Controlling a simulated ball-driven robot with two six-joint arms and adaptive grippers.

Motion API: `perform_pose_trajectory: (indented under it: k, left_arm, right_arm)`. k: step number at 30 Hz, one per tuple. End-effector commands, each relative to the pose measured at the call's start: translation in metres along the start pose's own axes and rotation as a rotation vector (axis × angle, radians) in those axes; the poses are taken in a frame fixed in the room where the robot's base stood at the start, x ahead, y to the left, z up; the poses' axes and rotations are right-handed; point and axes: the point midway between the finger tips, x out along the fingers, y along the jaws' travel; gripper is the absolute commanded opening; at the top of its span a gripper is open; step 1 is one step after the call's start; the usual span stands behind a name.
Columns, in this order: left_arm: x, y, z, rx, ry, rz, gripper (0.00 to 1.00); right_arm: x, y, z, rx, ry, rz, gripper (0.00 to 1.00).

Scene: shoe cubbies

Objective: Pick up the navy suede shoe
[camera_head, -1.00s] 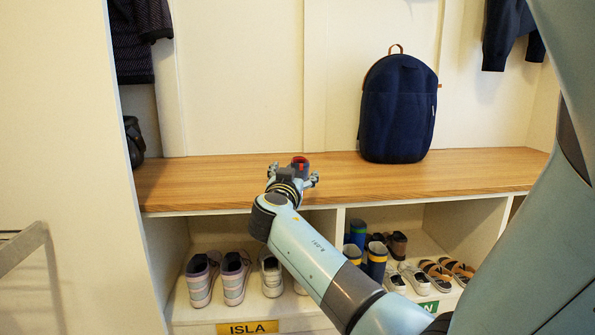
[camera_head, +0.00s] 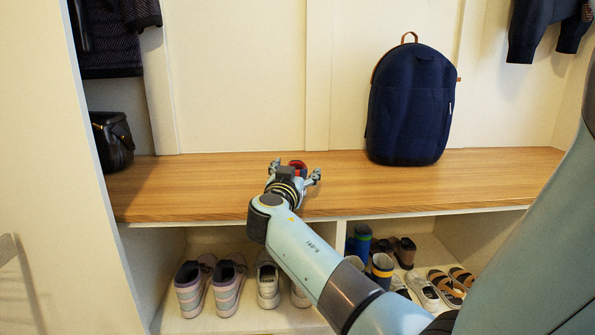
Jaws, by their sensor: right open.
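A small navy shoe with a red inside (camera_head: 298,164) sits on the wooden bench top. It shows just beyond my right gripper, which hides most of it. My right gripper (camera_head: 296,172) is open over the bench, with its fingers spread to the left and right of the shoe in the picture. I cannot tell whether they touch it. My left gripper is not in view.
A navy backpack (camera_head: 411,105) stands on the bench (camera_head: 200,190) at the right. A black bag (camera_head: 112,142) is at the left end. Cubbies below hold sneakers (camera_head: 229,285), boots (camera_head: 362,240) and sandals (camera_head: 445,288). The bench between bag and backpack is otherwise clear.

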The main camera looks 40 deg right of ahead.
Motion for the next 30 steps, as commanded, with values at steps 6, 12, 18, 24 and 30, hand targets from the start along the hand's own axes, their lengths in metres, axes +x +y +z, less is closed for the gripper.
perform_pose_trajectory:
  k: [6,12,18,24,30]
  left_arm:
    - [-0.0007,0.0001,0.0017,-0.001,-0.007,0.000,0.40]
    - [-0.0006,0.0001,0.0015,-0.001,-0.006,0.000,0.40]
    - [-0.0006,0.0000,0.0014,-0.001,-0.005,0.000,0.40]
    - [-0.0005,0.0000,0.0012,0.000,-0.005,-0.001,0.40]
    - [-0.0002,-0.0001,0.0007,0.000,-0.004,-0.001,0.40]
  right_arm:
    - [-0.0004,0.0001,0.0008,-0.001,-0.001,0.000,0.76]
    - [-0.0003,0.0001,0.0007,-0.001,-0.001,0.000,0.53]
    - [-0.0002,0.0002,0.0006,-0.001,-0.001,0.000,0.27]
    - [-0.0001,0.0002,0.0002,-0.001,0.000,0.001,0.11]
    - [-0.0001,0.0002,-0.0002,-0.001,0.000,0.001,0.11]
